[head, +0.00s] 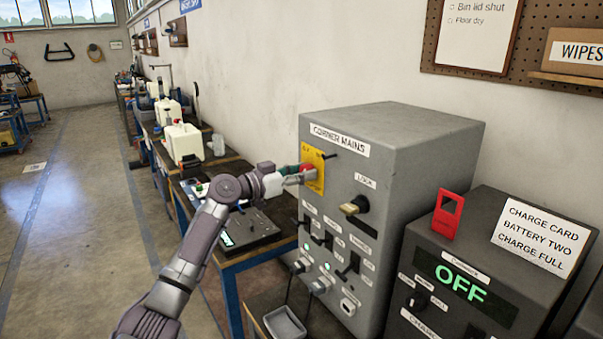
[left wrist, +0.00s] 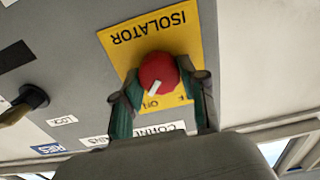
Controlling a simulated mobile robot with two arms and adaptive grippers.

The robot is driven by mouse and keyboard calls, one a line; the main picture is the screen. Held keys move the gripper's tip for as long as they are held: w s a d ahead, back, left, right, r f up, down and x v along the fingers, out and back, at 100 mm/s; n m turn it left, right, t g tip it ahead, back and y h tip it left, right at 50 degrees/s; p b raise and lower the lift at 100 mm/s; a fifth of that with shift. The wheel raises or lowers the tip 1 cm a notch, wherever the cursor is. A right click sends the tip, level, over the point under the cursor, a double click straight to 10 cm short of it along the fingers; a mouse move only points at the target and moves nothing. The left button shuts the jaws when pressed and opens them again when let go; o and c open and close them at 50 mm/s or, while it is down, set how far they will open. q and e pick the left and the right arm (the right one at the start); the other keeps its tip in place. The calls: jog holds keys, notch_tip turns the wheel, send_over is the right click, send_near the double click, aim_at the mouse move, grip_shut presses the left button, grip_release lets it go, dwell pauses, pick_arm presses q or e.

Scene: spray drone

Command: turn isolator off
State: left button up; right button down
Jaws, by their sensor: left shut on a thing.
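The isolator is a red rotary knob (left wrist: 158,74) on a yellow plate (left wrist: 160,38) marked ISOLATOR, seen upside down in the left wrist view. In the head view the yellow plate (head: 313,168) is on the front of the grey CORNER MAINS box (head: 390,150). My left gripper (left wrist: 160,92) is shut on the red knob, one finger on each side. In the wrist view the knob's white pointer mark lies near the ON lettering; the other position's lettering is partly hidden. My right gripper is not in view.
Several switches and plugs sit lower on the box. A dark charger box (head: 480,270) showing OFF, with a red tag (head: 447,214), stands to the right. A bench with white tanks (head: 183,143) runs behind.

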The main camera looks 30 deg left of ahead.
pick_arm(q)
jog(key=shift+n, duration=0.3)
jog(key=n, duration=0.7)
jog(key=shift+a+r+b, duration=0.1)
jog(key=shift+a+b, duration=0.05)
jog(key=shift+b, duration=0.25)
jog(key=n+p, duration=0.1)
jog(key=n, duration=0.4)
jog(key=shift+p, duration=0.3)
jog(key=n+p, duration=0.2)
jog(key=n, duration=0.3)
jog(key=shift+p, duration=0.35)
jog(key=shift+n, duration=0.3)
